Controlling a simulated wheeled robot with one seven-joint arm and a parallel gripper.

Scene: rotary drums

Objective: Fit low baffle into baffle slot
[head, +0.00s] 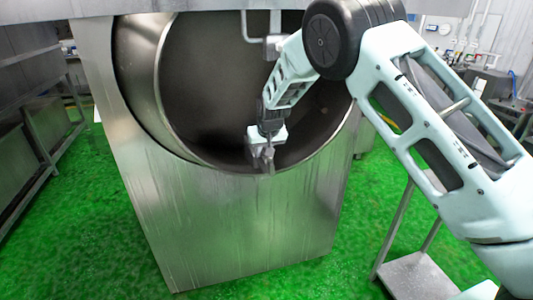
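A big steel rotary drum (143,75) with a round, dark opening fills the middle of the head view. My arm reaches in from the right, and my gripper (263,160) points down in front of the opening's lower part, near the lower rim. The fingertips are small and grey, and I cannot tell whether they are apart or hold something. I cannot make out the low baffle or the baffle slot; the drum's inside is dark and partly hidden by my arm.
A bent metal bar (245,28) hangs at the top of the opening. Steel equipment (25,75) stands along the left, and a metal stand with a low shelf (418,275) is at the lower right. Green floor (90,245) lies open left of the drum.

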